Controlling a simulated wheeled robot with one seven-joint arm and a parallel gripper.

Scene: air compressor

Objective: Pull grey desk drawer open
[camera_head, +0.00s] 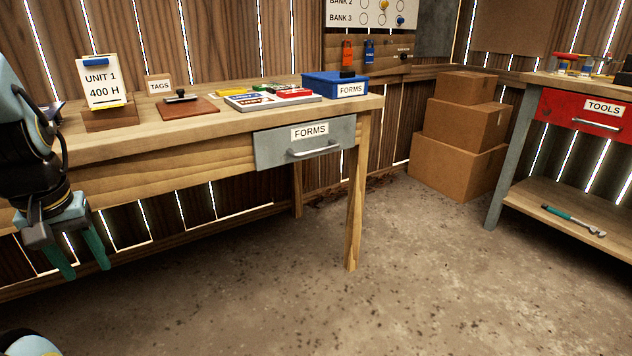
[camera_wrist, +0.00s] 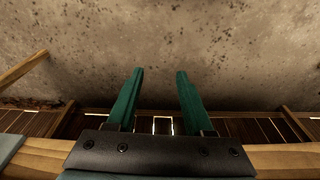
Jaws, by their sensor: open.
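The grey desk drawer (camera_head: 270,148) is shut under the right end of the wooden desk top in the head view. It has a white FORMS label (camera_head: 310,131) and a horizontal silver bar handle (camera_head: 315,150). My gripper (camera_head: 88,268) hangs at the left of the head view, well left of the drawer and apart from it, with its green fingers pointing down. In the wrist view my gripper (camera_wrist: 160,75) is open and empty above the floor. The drawer's handle does not show in the wrist view.
Cardboard boxes (camera_head: 455,155) are stacked behind right. A red TOOLS drawer (camera_head: 560,108) is in the right bench. The floor (camera_head: 300,300) before the desk is clear.

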